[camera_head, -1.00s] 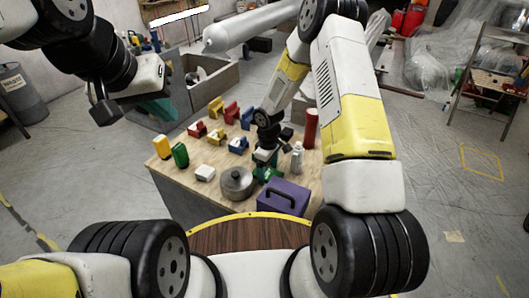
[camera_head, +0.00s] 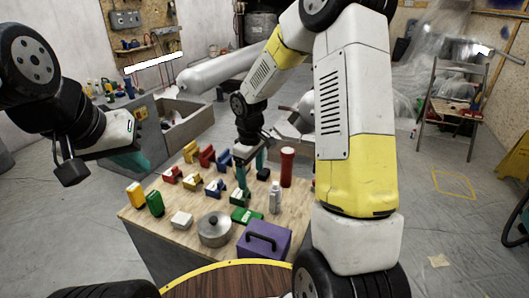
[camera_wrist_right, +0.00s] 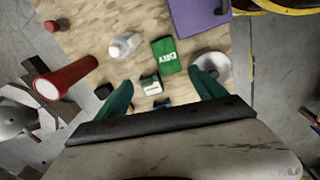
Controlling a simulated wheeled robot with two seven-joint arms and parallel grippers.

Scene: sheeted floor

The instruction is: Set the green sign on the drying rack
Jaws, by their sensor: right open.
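The green sign (camera_head: 246,215) lies flat on the wooden tabletop, between the pot and the white bottle. In the right wrist view the sign (camera_wrist_right: 165,56) shows white lettering and lies beyond the fingertips. My right gripper (camera_head: 252,178) is open and empty above the table, behind the sign in the head view. Its two green fingers (camera_wrist_right: 164,88) stand wide apart in the wrist view. My left gripper (camera_head: 127,160) hangs at the left, away from the sign; its jaw gap does not show. I cannot pick out a drying rack for certain.
Around the sign stand a lidded pot (camera_head: 214,230), a purple box (camera_head: 263,240), a white bottle (camera_head: 275,198) and a red cylinder (camera_head: 287,167).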

